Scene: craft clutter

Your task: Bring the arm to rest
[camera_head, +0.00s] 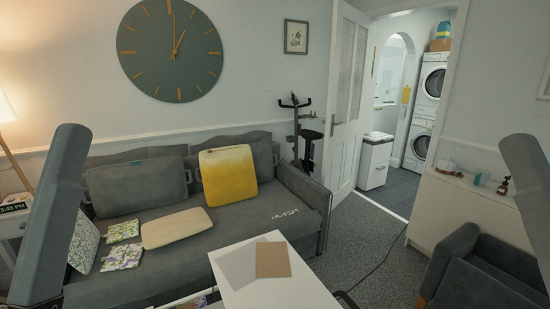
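A grey link of my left arm (52,215) rises along the left edge of the head view. A grey link of my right arm (528,185) slants in at the right edge. Neither gripper shows, so what they hold, if anything, is hidden. A white table (290,293) stands at the bottom centre, clear of both visible links. On it lie a brown square sheet (272,260) and a pale grey sheet (238,266), partly side by side.
A grey sofa (240,220) with a yellow cushion (228,175) stands behind the table. A grey armchair (480,270) is at the lower right, near a white cabinet (455,212). Carpet (362,245) is open between table and doorway. A dark cable (385,262) crosses it.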

